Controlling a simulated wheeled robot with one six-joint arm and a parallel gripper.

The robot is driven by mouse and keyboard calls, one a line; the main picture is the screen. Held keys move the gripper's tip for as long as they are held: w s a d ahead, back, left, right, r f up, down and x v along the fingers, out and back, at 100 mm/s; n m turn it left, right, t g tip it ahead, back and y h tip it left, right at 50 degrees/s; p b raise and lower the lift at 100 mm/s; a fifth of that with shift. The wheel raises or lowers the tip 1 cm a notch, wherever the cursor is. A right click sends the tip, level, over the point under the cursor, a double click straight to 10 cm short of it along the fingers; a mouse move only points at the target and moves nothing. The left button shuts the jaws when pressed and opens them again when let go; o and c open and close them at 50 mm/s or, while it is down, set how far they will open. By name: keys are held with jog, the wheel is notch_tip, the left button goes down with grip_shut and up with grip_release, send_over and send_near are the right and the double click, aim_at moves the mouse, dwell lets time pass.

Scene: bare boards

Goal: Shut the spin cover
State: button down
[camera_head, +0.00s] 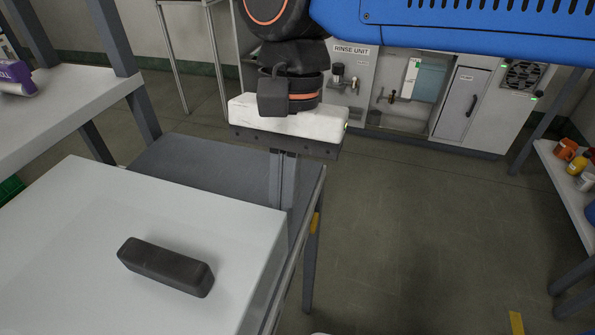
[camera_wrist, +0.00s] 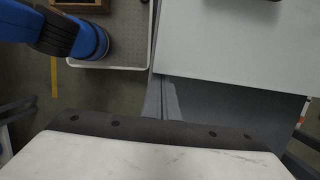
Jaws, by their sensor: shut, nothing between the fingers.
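A broad white panel (camera_head: 70,225) with a dark bar-shaped handle (camera_head: 165,266) fills the lower left of the head view. I take it to be the spin cover, but the frames do not label it. Its white top also shows in the wrist view (camera_wrist: 240,45), with the dark handle cut off at the top edge. Whether it is raised or closed is not clear. My gripper (camera_head: 283,200) points down beyond the panel's far right corner, fingers together and empty. In the wrist view my gripper's fingers (camera_wrist: 163,98) show beside the panel's edge, over the grey surface.
A dark grey tabletop (camera_head: 210,165) lies behind the panel. A rinse unit (camera_head: 440,100) stands at the back. A right-hand shelf (camera_head: 562,185) holds cups. The middle floor is clear.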

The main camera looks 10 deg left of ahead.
jog(key=s, duration=0.6)
jog(key=s+a, duration=0.1)
jog(key=s, duration=1.1)
jog(key=shift+a, duration=0.25)
